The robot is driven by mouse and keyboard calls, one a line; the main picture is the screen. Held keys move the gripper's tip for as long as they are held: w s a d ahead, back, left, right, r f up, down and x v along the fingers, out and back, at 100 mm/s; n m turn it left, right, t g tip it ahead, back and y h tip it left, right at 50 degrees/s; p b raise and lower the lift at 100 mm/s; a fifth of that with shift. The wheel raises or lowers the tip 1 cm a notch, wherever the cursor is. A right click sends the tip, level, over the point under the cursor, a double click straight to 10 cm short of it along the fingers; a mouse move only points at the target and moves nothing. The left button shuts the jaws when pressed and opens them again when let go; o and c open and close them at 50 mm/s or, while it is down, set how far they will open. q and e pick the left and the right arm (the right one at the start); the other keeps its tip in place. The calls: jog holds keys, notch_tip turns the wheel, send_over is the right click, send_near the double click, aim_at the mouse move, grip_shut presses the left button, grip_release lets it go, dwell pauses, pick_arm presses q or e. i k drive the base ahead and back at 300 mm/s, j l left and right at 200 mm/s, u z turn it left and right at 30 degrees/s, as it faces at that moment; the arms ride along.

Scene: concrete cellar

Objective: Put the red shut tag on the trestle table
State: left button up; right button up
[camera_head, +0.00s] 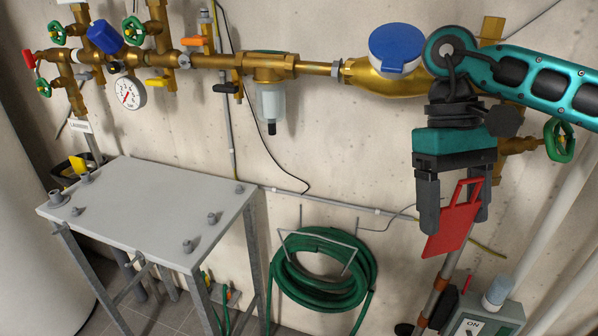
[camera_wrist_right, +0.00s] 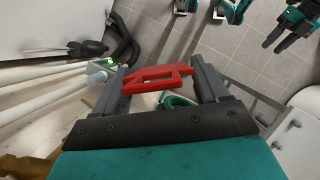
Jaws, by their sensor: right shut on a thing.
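My right gripper (camera_head: 454,210) is shut on the red shut tag (camera_head: 452,229) and holds it in the air in front of the wall, right of the trestle table. The tag is a flat red plate with an open loop handle, and it hangs tilted. In the right wrist view the tag (camera_wrist_right: 157,76) lies between the two fingers of the right gripper (camera_wrist_right: 160,85). The trestle table (camera_head: 150,207) stands at left in the head view, with a light grey top on metal legs. My left gripper does not show in the head view.
Several grey knobs (camera_head: 213,218) stand near the table top's edges; its middle is bare. A coiled green hose (camera_head: 322,292) hangs right of the table. Brass pipes with valves and a gauge (camera_head: 130,93) run along the wall. A grey switch box (camera_head: 480,318) is below the tag.

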aim_at(130, 211)
jog(key=i+j+u, duration=0.2)
jog(key=j, duration=0.15)
jog(key=j+u, duration=0.2)
jog(key=j, duration=0.15)
jog(key=i+j+u, duration=0.1)
jog(key=j+u, duration=0.15)
jog(key=i+j+u, duration=0.2)
jog(key=j, duration=0.15)
jog(key=i+j+u, duration=0.2)
jog(key=i, duration=0.45)
jog(key=j, duration=0.1)
